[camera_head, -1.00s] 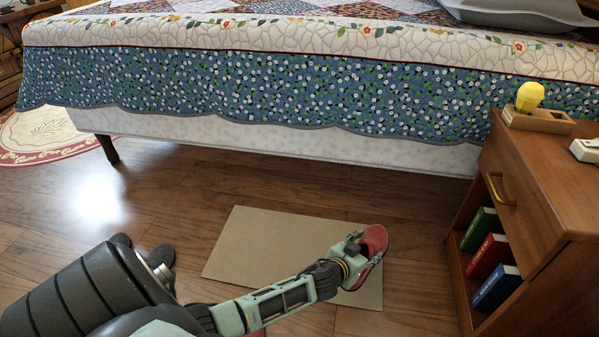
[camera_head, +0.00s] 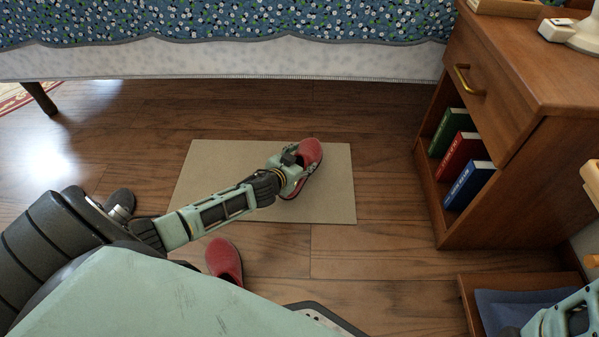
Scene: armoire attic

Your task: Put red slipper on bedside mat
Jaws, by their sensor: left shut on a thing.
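A red slipper (camera_head: 311,153) is over the right part of the flat beige mat (camera_head: 225,185), its toe toward the bed. My left gripper (camera_head: 292,172) is shut on its rear part and hides some of it. I cannot tell whether its sole touches the mat. A second red slipper (camera_head: 224,258) lies on the floor nearer me, partly hidden by my body. A pale green part of my right arm shows at the bottom right corner; its gripper does not show.
A wooden nightstand (camera_head: 545,165) with several books stands right of the mat. The bed (camera_head: 240,60) runs along the back. A wooden tray (camera_head: 468,300) with a blue inside is at the bottom right. A dark rounded object (camera_head: 121,199) sits left by my arm. Floor between mat and nightstand is clear.

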